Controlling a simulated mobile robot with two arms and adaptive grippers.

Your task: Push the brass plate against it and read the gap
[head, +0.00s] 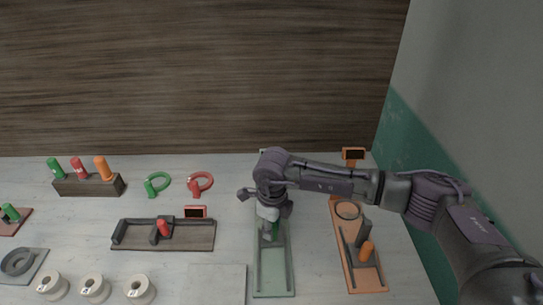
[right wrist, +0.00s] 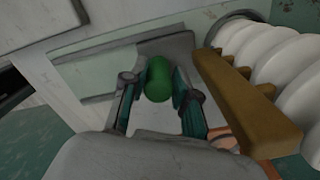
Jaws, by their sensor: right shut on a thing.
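My right gripper (head: 268,222) is over the pale green gauge board (head: 273,275), near its upper half. It is shut on a green handle (right wrist: 158,80), which shows between the two fingers in the right wrist view. Part of that handle also shows below the gripper in the head view. The gripper hides the handle's base and the upper part of the board. In the right wrist view a brass-brown bar (right wrist: 245,100) lies right of the fingers; I cannot tell if it is the brass plate. No gap reading is legible. My left gripper is not in view.
A dark board (head: 185,238) with a red handle is left. A peg block (head: 90,187), two ring tools and several white rolls (head: 140,289) lie further left.

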